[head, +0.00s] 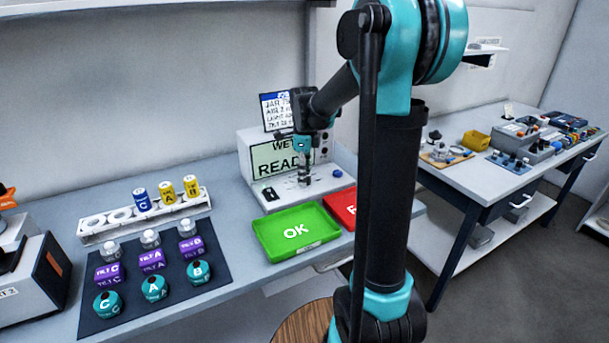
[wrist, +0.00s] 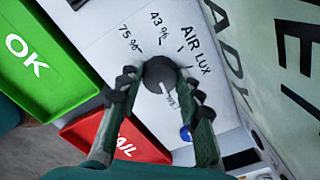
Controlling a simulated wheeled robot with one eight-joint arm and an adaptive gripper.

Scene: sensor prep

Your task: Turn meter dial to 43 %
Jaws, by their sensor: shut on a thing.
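The meter (head: 255,163) is a light grey box on the bench, with a green screen that my arm partly covers. Its dial (wrist: 160,71) is a dark round knob on the pale sloped panel. Around it in the wrist view are marks with the labels "75 %", "43 %", "AIR" and "LUX", and small text below that I cannot read surely. A pale line shows at the knob's lower edge; I cannot tell its exact setting. My gripper (wrist: 160,80) is shut on the dial, one finger on each side. In the head view my gripper (head: 304,172) hides the dial.
A green OK tray (head: 267,240) and a red tray (head: 338,205) lie in front of the meter. A dark mat (head: 125,245) with bottles and labelled pieces and a white rack (head: 110,231) are at left. A note screen (head: 270,112) stands behind the meter.

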